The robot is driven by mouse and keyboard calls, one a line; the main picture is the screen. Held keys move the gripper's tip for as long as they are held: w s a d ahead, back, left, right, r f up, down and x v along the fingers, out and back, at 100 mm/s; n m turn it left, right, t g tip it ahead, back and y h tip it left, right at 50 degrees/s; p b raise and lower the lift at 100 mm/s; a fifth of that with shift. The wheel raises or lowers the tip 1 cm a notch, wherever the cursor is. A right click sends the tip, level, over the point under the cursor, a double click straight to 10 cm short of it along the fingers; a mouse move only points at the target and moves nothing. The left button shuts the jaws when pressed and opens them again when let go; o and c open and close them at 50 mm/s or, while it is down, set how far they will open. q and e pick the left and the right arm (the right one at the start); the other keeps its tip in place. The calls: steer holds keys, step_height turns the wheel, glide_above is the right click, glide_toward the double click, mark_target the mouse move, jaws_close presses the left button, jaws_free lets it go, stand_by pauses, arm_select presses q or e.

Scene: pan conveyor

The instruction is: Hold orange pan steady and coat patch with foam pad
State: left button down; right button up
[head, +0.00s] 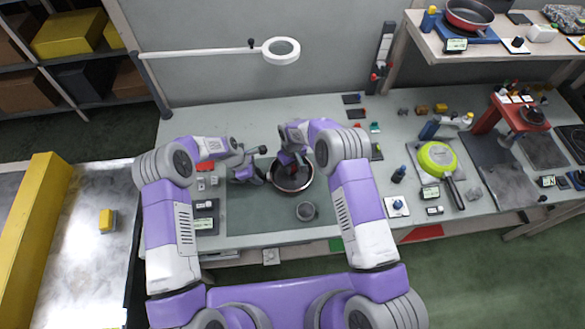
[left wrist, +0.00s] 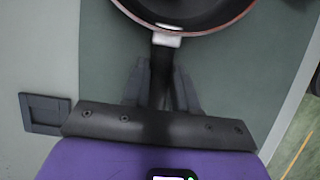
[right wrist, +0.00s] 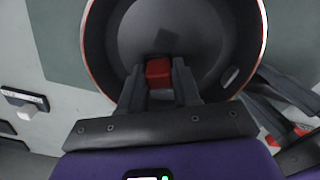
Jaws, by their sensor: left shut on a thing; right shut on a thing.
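The orange pan (head: 306,184) has a dark inside and a thin orange-red rim. It sits on the dark green mat in the middle of the bench. My left gripper (left wrist: 161,82) is shut on its dark handle (left wrist: 165,60), left of the pan. My right gripper (right wrist: 158,82) reaches into the pan from above, shut on a red foam pad (right wrist: 158,72). Whether the pad touches the pan floor I cannot tell. A darker square patch (right wrist: 150,30) shows on the pan floor beyond the pad. A small pale mark (right wrist: 230,76) lies at the right.
A grey round cup (head: 306,211) stands just in front of the pan. The green pan (head: 438,160) lies to the right, and a red pan (head: 469,12) is on the upper shelf. A round lamp (head: 281,50) hangs behind. The mat (head: 250,213) is bare at front left.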

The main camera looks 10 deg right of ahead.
steer(key=shift+r, duration=2.95)
steer(key=shift+r, duration=0.1)
steer(key=shift+r, duration=1.45)
arm_select(q)
steer(key=c, duration=0.8)
jaws_free()
steer(key=v, duration=1.2)
